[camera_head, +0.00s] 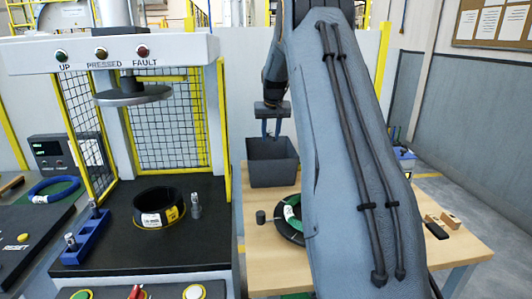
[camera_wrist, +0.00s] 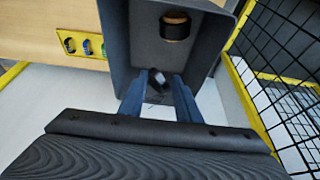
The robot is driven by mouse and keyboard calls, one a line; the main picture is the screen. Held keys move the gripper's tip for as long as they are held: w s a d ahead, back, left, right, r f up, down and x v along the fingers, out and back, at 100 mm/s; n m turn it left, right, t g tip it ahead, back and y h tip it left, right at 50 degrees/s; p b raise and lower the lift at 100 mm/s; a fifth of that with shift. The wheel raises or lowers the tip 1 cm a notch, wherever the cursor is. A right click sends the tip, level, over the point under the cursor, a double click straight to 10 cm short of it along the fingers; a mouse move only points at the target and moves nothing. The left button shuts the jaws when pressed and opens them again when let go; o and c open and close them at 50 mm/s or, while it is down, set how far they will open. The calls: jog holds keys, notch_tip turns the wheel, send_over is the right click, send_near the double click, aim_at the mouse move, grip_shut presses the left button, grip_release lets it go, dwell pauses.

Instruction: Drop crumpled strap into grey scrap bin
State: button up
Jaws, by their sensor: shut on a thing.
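The grey scrap bin (camera_head: 272,172) stands on the wooden table, open at the top. My gripper (camera_head: 271,134) points down just over the bin's mouth. In the wrist view, my gripper (camera_wrist: 158,84) has its two blue fingers reaching over the bin (camera_wrist: 126,45). A small dark, pale-edged crumpled strap (camera_wrist: 157,76) shows between the fingertips, and they are shut on it. A dark round thing with a tan top (camera_wrist: 175,24) shows inside the bin.
A dark coil with a green label (camera_head: 291,215) lies on the wooden table (camera_head: 262,262) in front of the bin, partly hidden by my arm. A press with a black coil (camera_head: 158,207) stands left. Its yellow-framed mesh guard (camera_wrist: 285,75) is close beside the bin.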

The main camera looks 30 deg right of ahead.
notch_tip(320, 180, down, 10)
jog(key=p, duration=0.3)
jog(key=shift+s+d+r, duration=0.1)
jog(key=shift+r, duration=0.15)
jog(key=shift+f, duration=0.2)
jog(key=shift+f, duration=0.2)
jog(key=shift+f, duration=0.3)
jog(key=o, duration=1)
jog(key=shift+o, duration=0.5)
